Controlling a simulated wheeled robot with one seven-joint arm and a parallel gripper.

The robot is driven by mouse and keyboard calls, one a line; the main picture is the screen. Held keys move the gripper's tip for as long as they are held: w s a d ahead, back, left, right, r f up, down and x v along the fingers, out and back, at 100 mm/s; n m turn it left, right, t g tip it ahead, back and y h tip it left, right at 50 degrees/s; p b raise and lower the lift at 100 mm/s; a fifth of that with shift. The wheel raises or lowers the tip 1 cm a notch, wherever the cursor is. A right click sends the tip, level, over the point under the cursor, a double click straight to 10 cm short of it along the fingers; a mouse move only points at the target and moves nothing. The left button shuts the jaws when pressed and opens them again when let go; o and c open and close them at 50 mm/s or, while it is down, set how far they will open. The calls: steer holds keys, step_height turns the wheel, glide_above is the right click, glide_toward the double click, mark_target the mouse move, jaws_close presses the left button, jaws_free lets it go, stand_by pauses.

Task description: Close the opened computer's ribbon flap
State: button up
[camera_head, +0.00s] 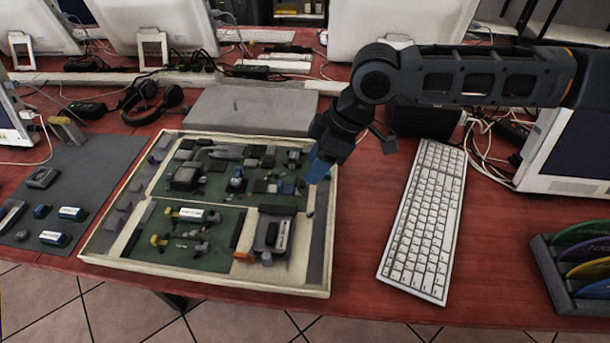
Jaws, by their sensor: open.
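The opened computer (200,278) is a shallow beige case lying flat on the red table, left of centre. Green boards (205,258) with grey, black, blue and yellow parts fill it. A grey unit with a black label (271,236) sits at its front right. I cannot tell for sure which small part is the ribbon flap or how it stands. My gripper (318,168) points down over the case's right rim, near its back right corner. Its blue tip hides part of that rim. It is open, and I see nothing held in it.
A white keyboard (427,220) lies right of the case, with bare red table between. A grey mat (90,180) with small parts lies left. A flat grey box (250,108) and a headset (150,100) lie behind. A disc rack (575,265) stands at the right.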

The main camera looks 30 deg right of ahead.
mark_target(303, 183)
steer(key=shift+x, duration=2.35)
jaws_close()
